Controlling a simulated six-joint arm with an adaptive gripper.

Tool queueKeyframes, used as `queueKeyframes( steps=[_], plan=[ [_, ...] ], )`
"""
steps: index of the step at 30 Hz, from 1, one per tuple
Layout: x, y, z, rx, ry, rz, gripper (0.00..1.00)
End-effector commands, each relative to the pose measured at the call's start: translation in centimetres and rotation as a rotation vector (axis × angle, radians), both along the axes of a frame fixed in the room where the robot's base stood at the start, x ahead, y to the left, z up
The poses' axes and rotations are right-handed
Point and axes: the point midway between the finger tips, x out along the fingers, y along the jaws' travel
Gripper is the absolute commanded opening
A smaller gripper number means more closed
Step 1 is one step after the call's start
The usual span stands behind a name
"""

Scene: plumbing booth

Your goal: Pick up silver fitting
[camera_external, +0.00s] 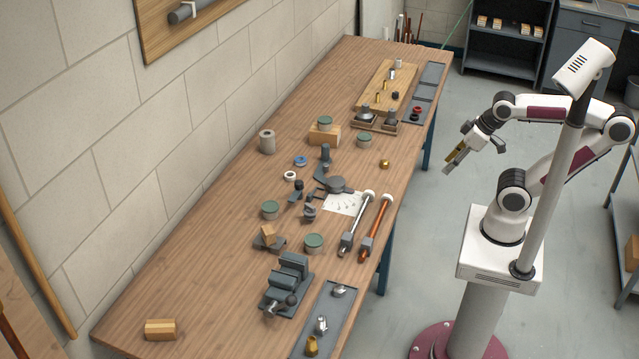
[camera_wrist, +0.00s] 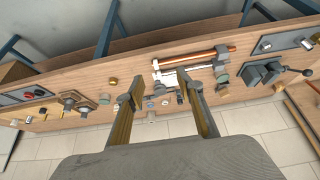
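Silver fittings lie in the grey tray (camera_external: 338,310) at the bench's near end: a rounded one (camera_external: 339,291) and an upright one (camera_external: 321,325), with a brass fitting (camera_external: 311,345) beside them. Another small silver piece (camera_external: 398,63) stands on the wooden board at the far end. In the wrist view, small silver shapes (camera_wrist: 306,44) show on the grey tray (camera_wrist: 285,40) at upper right. My gripper (camera_external: 475,157) is open and empty, in the air off the bench's right side. Its two fingers also show spread apart in the wrist view (camera_wrist: 162,84).
A vise (camera_external: 289,284) stands beside the near tray. A wooden board (camera_external: 377,88) with fittings lies at the far end. The bench's near left is mostly clear, except a wooden block (camera_external: 160,329).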

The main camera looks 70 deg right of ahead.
Motion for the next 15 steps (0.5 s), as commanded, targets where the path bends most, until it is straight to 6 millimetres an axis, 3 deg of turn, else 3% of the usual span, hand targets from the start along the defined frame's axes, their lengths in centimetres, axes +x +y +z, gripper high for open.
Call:
queueKeyframes(
  steps=[10,15],
  plan=[
    [0.1,0.1,0.0,0.0,-0.001,0.001,0.37],
    [1.3,0.5,0.1,0.004,-0.016,0.018,0.37]
  ],
)
